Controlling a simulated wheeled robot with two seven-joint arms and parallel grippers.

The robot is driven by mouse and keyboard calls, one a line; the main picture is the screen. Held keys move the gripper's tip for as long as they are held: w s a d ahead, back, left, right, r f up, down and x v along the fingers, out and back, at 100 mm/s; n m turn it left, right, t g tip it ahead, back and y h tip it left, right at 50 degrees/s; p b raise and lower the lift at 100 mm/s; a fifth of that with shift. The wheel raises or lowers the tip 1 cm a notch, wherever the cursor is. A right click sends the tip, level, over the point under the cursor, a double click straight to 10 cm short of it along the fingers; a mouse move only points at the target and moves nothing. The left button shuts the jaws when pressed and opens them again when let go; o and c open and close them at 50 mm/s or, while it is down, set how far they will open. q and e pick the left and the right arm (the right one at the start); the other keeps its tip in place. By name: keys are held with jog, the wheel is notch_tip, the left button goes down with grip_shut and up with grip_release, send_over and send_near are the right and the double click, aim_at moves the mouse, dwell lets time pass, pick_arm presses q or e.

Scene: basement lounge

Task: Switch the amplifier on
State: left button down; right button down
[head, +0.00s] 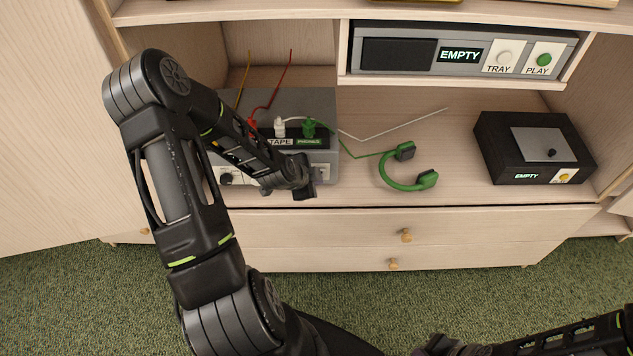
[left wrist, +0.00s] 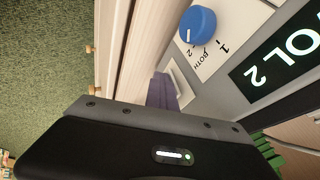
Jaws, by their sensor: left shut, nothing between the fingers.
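The amplifier is a grey box (head: 290,100) on the cabinet shelf at left, with plugs and TAPE and PHONES labels on top. My left gripper (head: 302,190) is shut and empty at the right part of its front face. A white plate (head: 322,173) shows just beside the fingers. In the left wrist view, the purple-grey fingertips (left wrist: 162,92) are close to a white switch plate (left wrist: 180,85) and partly hide it; contact and the switch's position cannot be told. A blue knob (left wrist: 198,23) and a "VOL 2" display (left wrist: 283,55) are near. My right gripper (head: 445,346) is partly cut off below.
Green headphones (head: 408,183) lie right of the amplifier, their cord running to it. A black box (head: 535,150) marked EMPTY stands at the right. A grey player (head: 460,48) with TRAY and PLAY buttons is on the shelf above. Drawers (head: 340,228) are below.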

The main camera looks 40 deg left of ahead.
pick_arm(q)
jog(key=shift+r, duration=0.25)
pick_arm(e)
jog(key=shift+r, duration=0.15)
pick_arm(q)
jog(key=shift+r+p, duration=0.45)
jog(key=shift+r, duration=0.25)
pick_arm(e)
jog(key=shift+r, duration=0.35)
pick_arm(q)
jog(key=shift+a, duration=0.1)
pick_arm(e)
jog(key=shift+s+f, duration=0.1)
